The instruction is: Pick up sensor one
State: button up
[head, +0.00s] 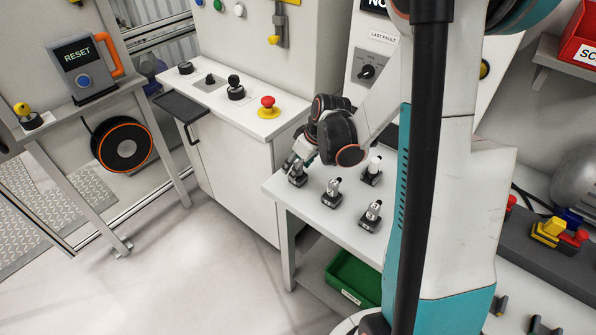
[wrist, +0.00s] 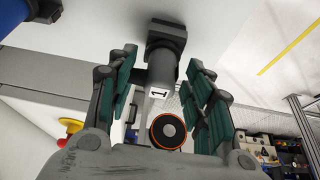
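Sensor one (wrist: 161,72), a grey cylinder on a dark square base with a white label reading "1", lies between my fingers in the wrist view. My gripper (wrist: 163,68) is open around it, with teal-padded fingers on both sides and gaps showing. In the head view my gripper (head: 303,157) is at the left corner of the white table (head: 308,215), over the leftmost sensor (head: 297,176), whose upper part is partly hidden by the fingers. The sensor stands on the tabletop.
Three similar sensors stand close by: one in front (head: 332,193), one at the back (head: 371,170) and one to the right (head: 370,215). A white cabinet with a red emergency button (head: 267,107) is behind left. A green bin (head: 353,278) sits below the table.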

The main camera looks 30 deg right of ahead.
grip_shut()
jog(key=shift+r, duration=0.15)
notch_tip(320, 180, up, 20)
jog(key=p, duration=0.5)
jog(key=shift+p, duration=0.35)
